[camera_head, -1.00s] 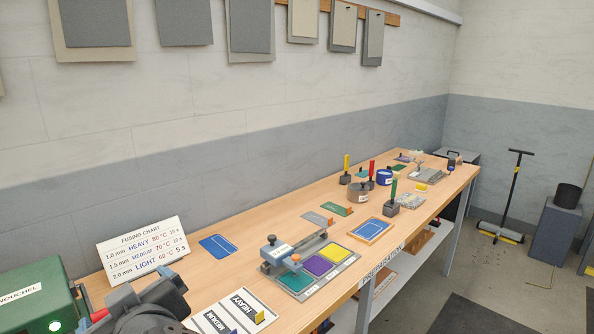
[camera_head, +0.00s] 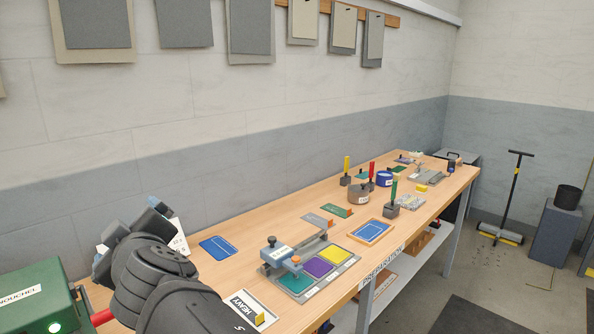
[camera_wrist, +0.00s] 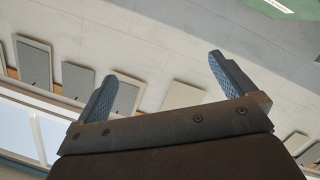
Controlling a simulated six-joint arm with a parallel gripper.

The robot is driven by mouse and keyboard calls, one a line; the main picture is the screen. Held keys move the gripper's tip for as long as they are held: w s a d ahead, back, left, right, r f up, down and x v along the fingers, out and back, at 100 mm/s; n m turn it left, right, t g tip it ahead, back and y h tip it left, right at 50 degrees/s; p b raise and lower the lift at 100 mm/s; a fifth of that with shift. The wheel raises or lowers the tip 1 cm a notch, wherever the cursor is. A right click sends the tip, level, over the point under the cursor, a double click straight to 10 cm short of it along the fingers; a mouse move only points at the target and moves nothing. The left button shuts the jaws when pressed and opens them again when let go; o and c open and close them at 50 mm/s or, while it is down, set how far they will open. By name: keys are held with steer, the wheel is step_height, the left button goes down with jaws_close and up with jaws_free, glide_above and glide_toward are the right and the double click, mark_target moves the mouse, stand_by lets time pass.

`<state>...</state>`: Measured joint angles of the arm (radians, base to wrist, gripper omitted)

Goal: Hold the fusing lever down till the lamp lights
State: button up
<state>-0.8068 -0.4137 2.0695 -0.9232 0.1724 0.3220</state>
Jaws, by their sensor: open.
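A green machine (camera_head: 38,298) with a white label stands at the lower left of the head view, cut off by the frame edge. A red bar (camera_head: 102,317), perhaps the fusing lever, sticks out at its right, partly behind my arm. A small lamp (camera_head: 54,328) on its front looks bright white-green. My gripper (camera_wrist: 165,85) is open in the wrist view, with nothing between its fingers. In the head view the wrist is raised beside the machine, away from the red bar, in front of the fusing chart (camera_head: 180,243), which is mostly hidden.
The bench holds a clamp frame (camera_head: 278,250) over coloured pads, a HEAVY card (camera_head: 244,304), a blue card (camera_head: 217,247) and several tools farther back. Panels (camera_head: 250,30) hang on the wall. The wrist view shows wall panels (camera_wrist: 33,62) and a green surface (camera_wrist: 285,8).

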steer(key=c, duration=1)
steer(key=shift+w+f, duration=0.1)
steer(key=shift+f, duration=0.05)
steer(key=shift+c, duration=1)
steer(key=n+g+y, duration=0.4)
steer(key=n+g, duration=0.3)
steer(key=n, duration=0.9)
glide_toward(109, 310)
steer(key=x, duration=0.8)
steer(key=f+x, duration=0.1)
steer(key=x, duration=0.3)
steer(key=shift+w+d+f, duration=0.1)
steer(key=shift+w+d, duration=0.2)
steer(key=shift+c, duration=0.3)
jaws_close()
